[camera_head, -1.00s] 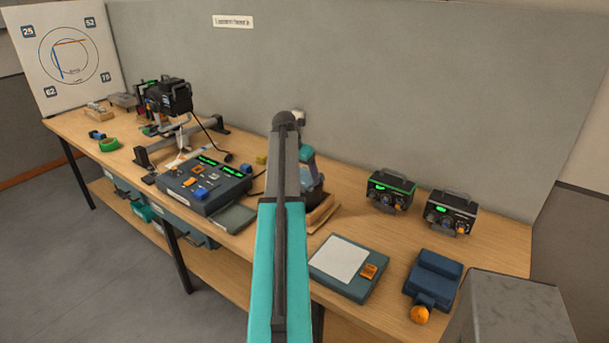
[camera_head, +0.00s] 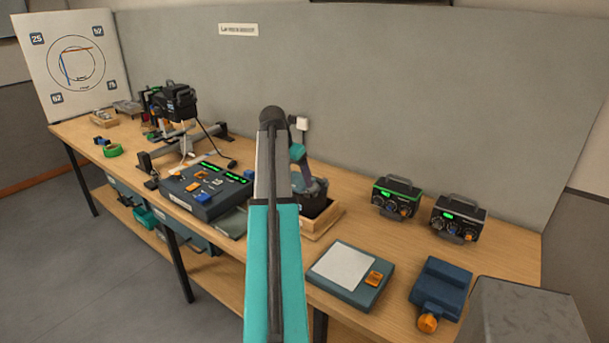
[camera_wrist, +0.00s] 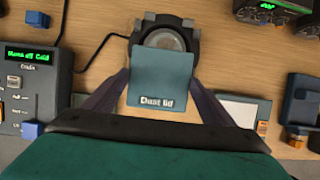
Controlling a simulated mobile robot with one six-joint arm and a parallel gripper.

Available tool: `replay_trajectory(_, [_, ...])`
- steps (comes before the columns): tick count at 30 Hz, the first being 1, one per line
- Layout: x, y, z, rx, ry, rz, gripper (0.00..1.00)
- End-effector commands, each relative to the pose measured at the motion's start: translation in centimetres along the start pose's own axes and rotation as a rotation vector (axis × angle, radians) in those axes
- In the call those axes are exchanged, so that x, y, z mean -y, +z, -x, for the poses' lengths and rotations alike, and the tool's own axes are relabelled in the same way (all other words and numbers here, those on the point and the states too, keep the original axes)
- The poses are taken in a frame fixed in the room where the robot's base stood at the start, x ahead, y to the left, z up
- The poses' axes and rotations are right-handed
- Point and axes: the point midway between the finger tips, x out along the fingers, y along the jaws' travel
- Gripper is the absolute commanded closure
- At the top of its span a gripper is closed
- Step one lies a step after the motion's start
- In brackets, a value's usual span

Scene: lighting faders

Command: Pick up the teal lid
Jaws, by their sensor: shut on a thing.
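The teal lid (camera_wrist: 163,80), a flat square plate with "Dust lid" on its front edge, is between the two dark fingers of my gripper (camera_wrist: 163,88) in the wrist view. The gripper is shut on it. Behind the lid is a dark round fitting with a grey disc (camera_wrist: 164,40), partly covered by the lid. In the head view my own arm hides much of the gripper area, and I cannot make out the lid clearly there.
A wooden tray (camera_head: 322,226) sits on the bench just right of my arm. A console (camera_head: 205,192) stands to the left. A pad with a white sheet (camera_head: 343,266), a blue device (camera_head: 441,285) and two black boxes (camera_head: 397,196) (camera_head: 458,217) stand to the right.

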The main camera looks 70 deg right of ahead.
Motion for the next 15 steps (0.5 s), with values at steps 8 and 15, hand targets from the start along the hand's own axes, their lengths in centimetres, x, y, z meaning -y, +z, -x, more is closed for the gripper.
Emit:
replay_trajectory(8, [-0.7,-5.5,2.7,0.002,0.003,0.001,0.47])
replay_trajectory(15, [-1.0,-8.0,4.1,0.001,0.002,0.000,0.47])
